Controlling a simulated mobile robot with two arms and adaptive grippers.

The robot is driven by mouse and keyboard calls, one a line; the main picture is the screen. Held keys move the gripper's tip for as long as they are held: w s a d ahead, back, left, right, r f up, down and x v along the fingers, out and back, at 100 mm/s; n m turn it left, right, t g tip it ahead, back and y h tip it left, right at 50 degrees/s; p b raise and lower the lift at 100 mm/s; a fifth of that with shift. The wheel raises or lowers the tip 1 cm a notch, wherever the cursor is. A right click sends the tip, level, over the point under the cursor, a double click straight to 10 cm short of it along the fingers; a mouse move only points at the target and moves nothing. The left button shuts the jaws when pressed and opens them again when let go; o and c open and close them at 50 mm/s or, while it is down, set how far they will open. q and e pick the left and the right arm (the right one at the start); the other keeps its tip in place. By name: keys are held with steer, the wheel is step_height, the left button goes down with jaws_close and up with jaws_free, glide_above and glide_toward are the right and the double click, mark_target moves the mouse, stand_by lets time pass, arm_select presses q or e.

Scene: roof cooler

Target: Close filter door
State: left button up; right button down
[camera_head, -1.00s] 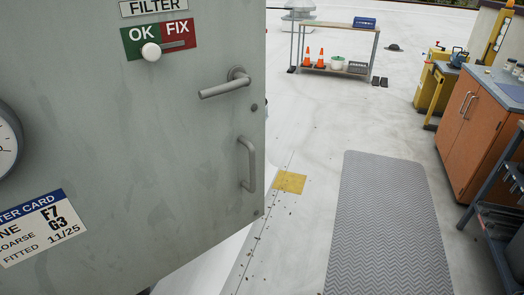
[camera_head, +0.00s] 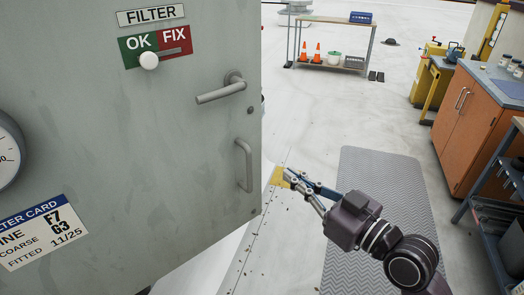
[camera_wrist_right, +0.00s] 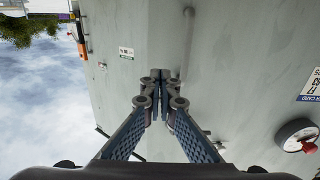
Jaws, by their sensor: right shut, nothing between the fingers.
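The grey filter door (camera_head: 130,110) fills the left of the head view, swung out, with open floor beyond its right edge. It carries a lever handle (camera_head: 221,90), a vertical pull handle (camera_head: 245,165) and an OK/FIX slider with a white knob (camera_head: 149,61). My right gripper (camera_head: 280,177) is just right of the door's lower right edge, fingers together and empty. In the right wrist view, the closed fingertips (camera_wrist_right: 160,77) point toward grey panels; whether they touch cannot be told. My left gripper is not in view.
A grey mat (camera_head: 370,165) lies on the roof floor under my right arm. An orange cabinet (camera_head: 470,115) stands at the right. A shelf table (camera_head: 335,45) with cones stands at the back. A round gauge (camera_head: 8,150) and a filter card (camera_head: 42,230) are on the door.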

mark_target(253, 148)
steer(key=p+x, duration=0.2)
steer(key=x, duration=0.8)
steer(key=shift+s+r+p, duration=0.1)
steer(key=shift+p, duration=0.2)
steer(key=shift+w+a, duration=0.35)
steer(key=shift+w, duration=0.05)
